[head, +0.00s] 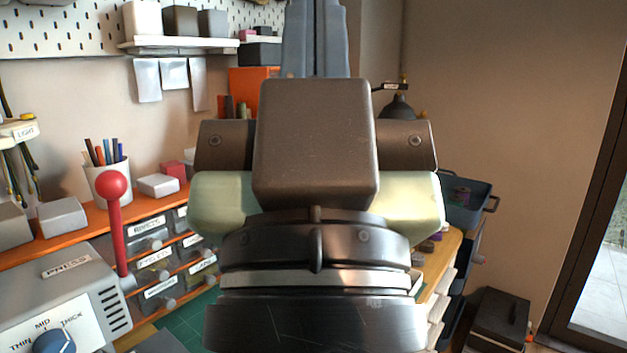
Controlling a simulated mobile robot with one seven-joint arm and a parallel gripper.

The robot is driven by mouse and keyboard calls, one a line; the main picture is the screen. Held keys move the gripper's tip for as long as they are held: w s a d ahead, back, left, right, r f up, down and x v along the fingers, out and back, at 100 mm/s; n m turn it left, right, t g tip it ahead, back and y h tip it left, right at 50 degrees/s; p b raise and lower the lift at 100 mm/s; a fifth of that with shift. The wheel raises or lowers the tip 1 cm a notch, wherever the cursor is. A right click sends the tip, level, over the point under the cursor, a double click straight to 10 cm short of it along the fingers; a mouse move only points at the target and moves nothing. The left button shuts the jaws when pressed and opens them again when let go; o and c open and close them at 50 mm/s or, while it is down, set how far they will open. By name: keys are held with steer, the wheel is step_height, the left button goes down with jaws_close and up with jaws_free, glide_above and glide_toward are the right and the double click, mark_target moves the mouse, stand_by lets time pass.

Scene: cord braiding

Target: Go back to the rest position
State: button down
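My gripper (315,42) stands upright in the middle of the head view, seen from its back, with its dark housing and wrist large below. Its blue-grey fingers run up past the top edge, so the tips are out of the picture. Several thin cords (20,170) hang at the left edge below a label reading LIGHT.
A grey press (75,300) with a red-knobbed lever (112,210) stands front left. An orange shelf (75,247) carries boxes and a pen cup (108,185) above labelled drawers (155,255). A dark bin (464,205) and black case (497,320) are at right, before a bare wall.

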step_height(320, 180, up, 26)
steer(key=p, duration=2.4)
steer(key=shift+r, duration=0.2)
steer(key=shift+a+f, duration=0.1)
